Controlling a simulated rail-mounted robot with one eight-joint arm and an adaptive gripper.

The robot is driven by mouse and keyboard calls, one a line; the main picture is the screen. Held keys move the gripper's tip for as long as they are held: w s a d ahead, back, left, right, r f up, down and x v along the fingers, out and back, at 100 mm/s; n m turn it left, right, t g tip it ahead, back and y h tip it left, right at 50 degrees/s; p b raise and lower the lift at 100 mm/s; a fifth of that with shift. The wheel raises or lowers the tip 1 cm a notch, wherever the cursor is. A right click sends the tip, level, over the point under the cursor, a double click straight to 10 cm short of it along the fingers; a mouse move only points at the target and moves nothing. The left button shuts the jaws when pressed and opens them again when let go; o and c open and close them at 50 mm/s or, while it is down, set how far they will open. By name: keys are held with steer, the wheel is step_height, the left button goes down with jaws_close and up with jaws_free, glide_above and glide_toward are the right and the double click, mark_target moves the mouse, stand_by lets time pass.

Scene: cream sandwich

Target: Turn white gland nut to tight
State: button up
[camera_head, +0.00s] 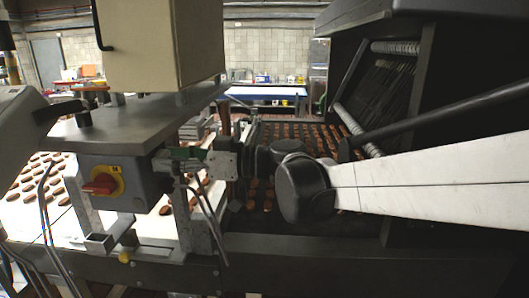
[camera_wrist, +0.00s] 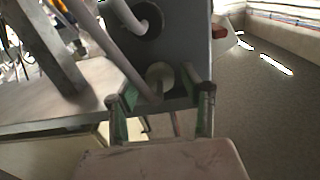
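The white gland nut (camera_wrist: 161,76) shows in the wrist view as a small pale round piece at the lower edge of the dark grey box. My gripper (camera_wrist: 158,82) is open, with a green-padded finger on each side of the nut and visible gaps between. I cannot tell whether either pad touches it. In the head view my gripper (camera_head: 167,162) points left at the right side of the grey switch box (camera_head: 126,181). The nut is hidden there behind the fingers.
A red rotary switch (camera_head: 101,185) is on the box front. Pale hoses (camera_wrist: 115,50) run close to the nut and left finger. A metal plate (camera_head: 140,120) overhangs the box. Thin cables (camera_head: 207,215) hang below my gripper. A conveyor with brown biscuits (camera_head: 295,135) lies behind.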

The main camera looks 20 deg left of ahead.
steer(key=c, duration=0.9)
steer(key=shift+m, duration=0.3)
steer(key=shift+m+b, duration=1.05)
steer(key=shift+m, duration=1.75)
steer(key=o, duration=1.1)
steer(key=shift+d, duration=0.15)
